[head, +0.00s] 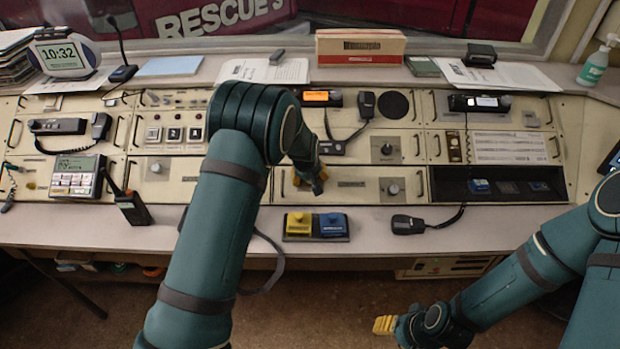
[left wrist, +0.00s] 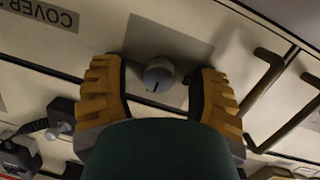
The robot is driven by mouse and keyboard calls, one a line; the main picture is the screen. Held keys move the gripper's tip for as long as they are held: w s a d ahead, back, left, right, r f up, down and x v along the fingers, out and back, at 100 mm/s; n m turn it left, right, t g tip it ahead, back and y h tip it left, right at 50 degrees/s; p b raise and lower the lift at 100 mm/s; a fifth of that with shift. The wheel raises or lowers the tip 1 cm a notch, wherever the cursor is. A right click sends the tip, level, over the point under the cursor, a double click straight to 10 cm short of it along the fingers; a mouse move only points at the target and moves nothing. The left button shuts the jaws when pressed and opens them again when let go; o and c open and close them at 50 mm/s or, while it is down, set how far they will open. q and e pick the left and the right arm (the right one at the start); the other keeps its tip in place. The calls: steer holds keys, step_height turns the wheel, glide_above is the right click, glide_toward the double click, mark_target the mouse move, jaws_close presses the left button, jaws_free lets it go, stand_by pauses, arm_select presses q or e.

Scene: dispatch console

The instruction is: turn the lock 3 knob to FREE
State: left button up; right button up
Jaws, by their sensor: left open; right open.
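A round grey knob (left wrist: 160,75) with a dark pointer line sits on a dark grey plate in the left wrist view. An upside-down label starting "COVER" (left wrist: 45,14) is on the same cream panel; its number is cut off, and I cannot read which lock the knob is. My left gripper (left wrist: 160,95) is open, with a finger on each side of the knob and gaps between. In the head view, my left gripper (head: 311,181) is at the lower middle panel and hides this knob. My right gripper (head: 385,325) is open and empty, low in front of the desk.
Another knob (head: 392,188) sits at the same panel's right end, and one (head: 387,148) is above it. Metal handles (left wrist: 268,85) stand out close beside my left gripper. A yellow and blue button box (head: 315,238) and a microphone (head: 408,224) lie on the desk edge.

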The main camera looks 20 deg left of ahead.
arm_select(q)
steer(key=shift+o, duration=0.2)
jaws_close()
steer(key=shift+m, duration=0.4)
steer(key=m, duration=0.3)
steer(key=shift+m+g+y+p, duration=0.3)
steer(key=shift+m, duration=0.1)
steer(key=m+y, duration=0.1)
steer(key=m, duration=0.3)
steer(key=shift+w+d, duration=0.1)
steer(key=m, duration=0.4)
steer(key=shift+m+y, duration=0.3)
steer(key=shift+y, duration=0.1)
steer(key=shift+m+y+b, duration=0.3)
steer(key=shift+m+b, duration=0.1)
steer(key=shift+m, duration=1.5)
steer(key=shift+r+t, duration=0.1)
steer(key=shift+t, duration=0.3)
